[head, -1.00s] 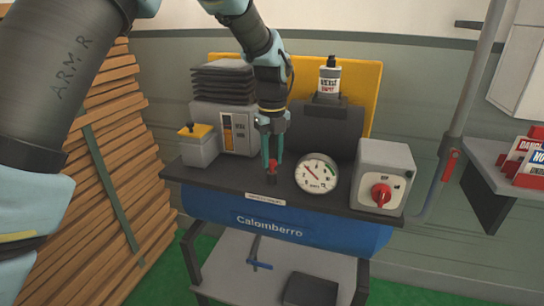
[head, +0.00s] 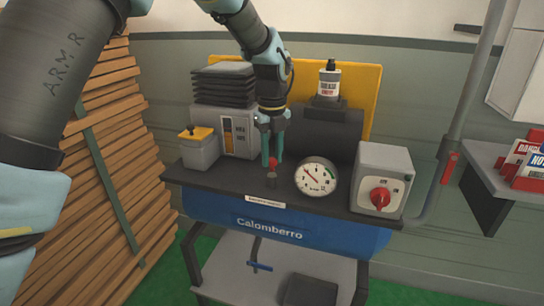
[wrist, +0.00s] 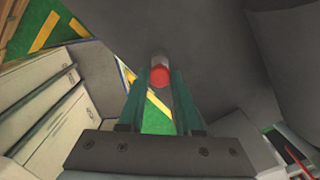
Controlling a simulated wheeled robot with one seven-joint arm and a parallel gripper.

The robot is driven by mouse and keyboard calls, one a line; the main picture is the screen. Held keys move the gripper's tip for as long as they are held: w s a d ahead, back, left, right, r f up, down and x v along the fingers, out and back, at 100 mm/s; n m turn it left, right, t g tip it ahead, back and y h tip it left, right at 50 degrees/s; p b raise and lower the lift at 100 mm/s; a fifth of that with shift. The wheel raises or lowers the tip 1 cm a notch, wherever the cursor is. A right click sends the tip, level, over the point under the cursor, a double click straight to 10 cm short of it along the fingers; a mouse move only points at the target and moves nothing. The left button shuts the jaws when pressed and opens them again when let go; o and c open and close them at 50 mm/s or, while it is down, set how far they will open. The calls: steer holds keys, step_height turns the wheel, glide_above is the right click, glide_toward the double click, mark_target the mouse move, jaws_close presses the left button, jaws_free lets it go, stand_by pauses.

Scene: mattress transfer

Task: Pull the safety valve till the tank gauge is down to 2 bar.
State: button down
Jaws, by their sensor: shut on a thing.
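The safety valve (head: 272,178) is a small grey stem with a red knob, upright on the dark bench top left of the gauge. My gripper (head: 272,157) points down from above, its teal fingers shut on the red knob. In the wrist view the knob (wrist: 159,75) shows between the fingertips. The tank gauge (head: 316,177) is a round white dial facing me; its red needle points up and left. Its numbers are too small to read surely. The blue tank (head: 310,233), marked Calomberro, lies under the bench top.
A grey box with a red rotary switch (head: 380,198) stands right of the gauge. A grey machine (head: 238,128), a yellow-lidded box (head: 197,150) and a bottle (head: 329,80) stand behind. Stacked planks (head: 100,200) are at left, a shelf (head: 490,165) with red signs at right.

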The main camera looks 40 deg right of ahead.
mark_target(271, 159)
steer(key=shift+r, duration=0.1)
steer(key=c, duration=0.6)
jaws_free()
steer(key=shift+r, duration=0.15)
step_height(271, 159, up, 10)
steer(key=shift+r+b, duration=0.25)
steer(key=shift+b, duration=0.75)
steer(key=shift+w, duration=0.1)
steer(key=w+a+f+n, duration=0.3)
steer(key=w+a+n, duration=0.4)
steer(key=a, duration=0.5)
steer(key=w+a+f+n, duration=0.2)
steer(key=w+a+n, duration=0.2)
steer(key=a+n, duration=0.7)
steer(key=s+a+f+n, duration=0.2)
steer(key=a+n, duration=0.4)
steer(key=a, duration=0.2)
steer(key=s+a+f+n+t, duration=0.1)
steer(key=s+a+f+n, duration=0.1)
steer(key=a+n, duration=0.5)
steer(key=s+a+f+n, duration=0.2)
steer(key=a+n, duration=0.4)
steer(key=a, duration=0.4)
steer(key=shift+s+a+f+t, duration=0.15)
steer(key=shift+s+t, duration=0.15)
steer(key=shift+s, duration=0.2)
